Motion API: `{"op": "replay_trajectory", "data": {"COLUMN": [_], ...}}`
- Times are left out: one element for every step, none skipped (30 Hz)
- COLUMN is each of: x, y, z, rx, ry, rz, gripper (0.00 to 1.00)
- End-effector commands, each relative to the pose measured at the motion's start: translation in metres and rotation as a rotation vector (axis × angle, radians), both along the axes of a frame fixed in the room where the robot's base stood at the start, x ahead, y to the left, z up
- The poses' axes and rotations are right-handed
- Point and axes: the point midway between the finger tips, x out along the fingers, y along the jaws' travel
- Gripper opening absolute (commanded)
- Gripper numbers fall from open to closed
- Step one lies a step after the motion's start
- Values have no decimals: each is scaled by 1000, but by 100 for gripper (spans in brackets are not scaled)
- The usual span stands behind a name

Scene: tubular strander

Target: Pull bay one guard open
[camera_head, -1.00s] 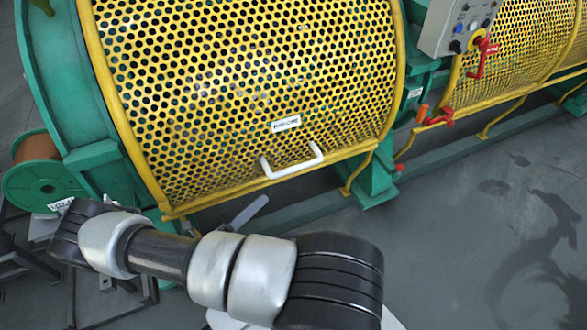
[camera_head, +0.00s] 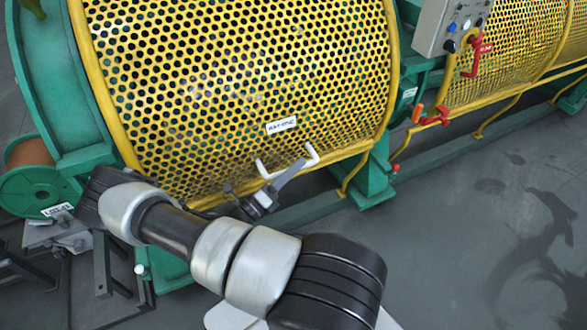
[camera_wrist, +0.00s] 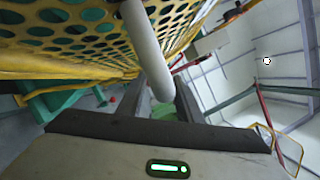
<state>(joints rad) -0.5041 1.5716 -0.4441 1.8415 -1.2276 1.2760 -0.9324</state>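The bay one guard (camera_head: 240,80) is a curved yellow perforated cover in the head view, lying down over the green machine. Its white U-shaped handle (camera_head: 311,156) sits near the lower edge, below a small label. My gripper (camera_head: 262,178) is at the handle, with its dark fingers spread and partly in front of it. In the wrist view, the white handle bar (camera_wrist: 147,45) runs down between the two fingers of my gripper (camera_wrist: 165,95). The fingers look apart, not clamped on the bar. The guard's holes fill the upper left there.
A grey control box (camera_head: 450,25) with buttons and red levers stands at the upper right. Another yellow perforated guard (camera_head: 520,50) lies beyond it. A green spool (camera_head: 40,188) and a dark metal frame are at the left. Grey floor is clear at the lower right.

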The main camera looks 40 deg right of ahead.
Motion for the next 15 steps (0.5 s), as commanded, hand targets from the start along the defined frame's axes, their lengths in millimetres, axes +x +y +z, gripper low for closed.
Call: {"op": "replay_trajectory", "data": {"x": [0,0,0,0,0,0,0,0,0,0,0,0,0,0,0], "y": [0,0,0,0,0,0,0,0,0,0,0,0,0,0,0], "z": [0,0,0,0,0,0,0,0,0,0,0,0,0,0,0], "rx": [0,0,0,0,0,0,0,0,0,0,0,0,0,0,0], "ry": [0,0,0,0,0,0,0,-1,-1,-1,-1,-1,-1,-1,-1], "rz": [0,0,0,0,0,0,0,0,0,0,0,0,0,0,0], "gripper": [32,32,32,32,32,31,26,21,14,9,4,0,0,0,0]}}
